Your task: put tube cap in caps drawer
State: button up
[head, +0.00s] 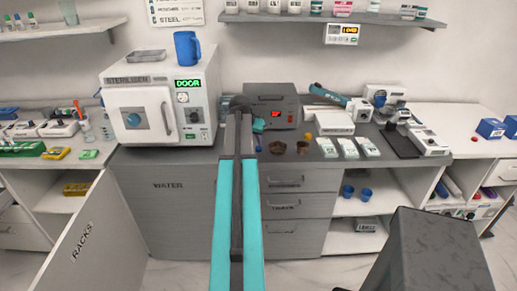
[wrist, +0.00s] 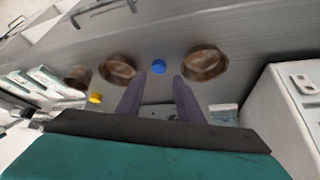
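A small blue cap (wrist: 158,66) lies on the grey counter in the wrist view, just beyond and between my fingertips. My gripper (wrist: 159,75) is open, with a gap between its dark fingers and nothing held. A small yellow cap (wrist: 95,97) lies to the left; it also shows in the head view (head: 308,137). The drawer stack under the counter has a shut top drawer (head: 287,182) and a shut drawer below (head: 285,205). I cannot read a caps label.
Brown round dishes flank the blue cap, one on the right (wrist: 205,63) and one on the left (wrist: 117,68), with a brown cup (wrist: 78,76) further left. White packs (head: 348,148) lie right of the dishes. A sterilizer (head: 160,105) stands left; the racks door (head: 85,235) is open.

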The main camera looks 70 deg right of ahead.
aim_at(258, 148)
jog(key=shift+x, duration=0.8)
jog(key=shift+d+p+x, duration=0.25)
jog(key=shift+p+x, duration=0.9)
jog(key=shift+x, duration=1.35)
grip_shut()
